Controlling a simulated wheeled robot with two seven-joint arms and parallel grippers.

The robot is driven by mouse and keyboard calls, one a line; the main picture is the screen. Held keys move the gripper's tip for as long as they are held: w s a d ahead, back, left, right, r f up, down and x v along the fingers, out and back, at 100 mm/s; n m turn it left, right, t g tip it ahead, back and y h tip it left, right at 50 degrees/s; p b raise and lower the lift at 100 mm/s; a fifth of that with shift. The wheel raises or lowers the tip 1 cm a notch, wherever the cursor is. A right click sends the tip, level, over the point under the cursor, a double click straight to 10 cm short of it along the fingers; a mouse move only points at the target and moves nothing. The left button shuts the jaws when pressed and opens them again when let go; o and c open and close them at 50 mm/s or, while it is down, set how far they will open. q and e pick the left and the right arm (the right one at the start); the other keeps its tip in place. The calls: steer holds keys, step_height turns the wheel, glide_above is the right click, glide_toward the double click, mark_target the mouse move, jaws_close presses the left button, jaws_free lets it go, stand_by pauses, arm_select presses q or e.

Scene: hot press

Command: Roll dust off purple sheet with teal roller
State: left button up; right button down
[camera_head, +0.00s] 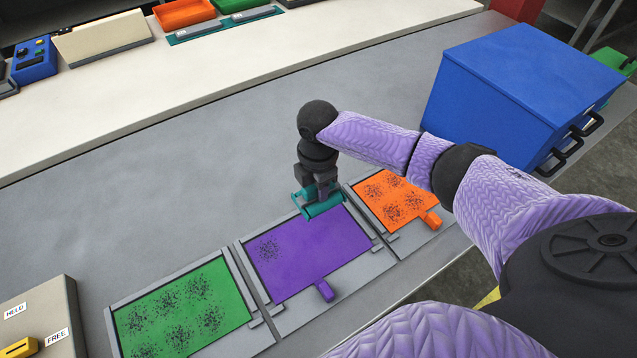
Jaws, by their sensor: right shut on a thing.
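The purple sheet (305,262) lies in the middle grey frame on the bench, with a purple tab at its near edge. One patch of dark dust (268,249) shows near its far left corner; the rest of the visible sheet looks clear. My right gripper (318,190) is shut on the teal roller (322,206), at the far right part of the purple sheet. I cannot tell whether the roller touches the sheet. The arm hides little of the sheet. My left gripper is not in view.
A dusty green sheet (215,310) lies left of the purple one, and a dusty orange sheet (385,203) lies right. A blue box (510,85) with black handles stands at the back right. A beige box (45,300) labelled HELD and FREE is at the left.

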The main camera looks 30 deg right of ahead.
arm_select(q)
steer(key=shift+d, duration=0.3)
arm_select(e)
steer(key=a+r+p, duration=0.2)
steer(key=a, duration=0.8)
arm_select(q)
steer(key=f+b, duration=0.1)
steer(key=b, duration=0.1)
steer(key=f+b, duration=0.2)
steer(key=b, duration=0.1)
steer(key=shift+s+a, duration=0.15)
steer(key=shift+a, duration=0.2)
arm_select(e)
steer(key=f, duration=0.5)
steer(key=shift+s+a, duration=0.15)
steer(key=shift+a, duration=0.15)
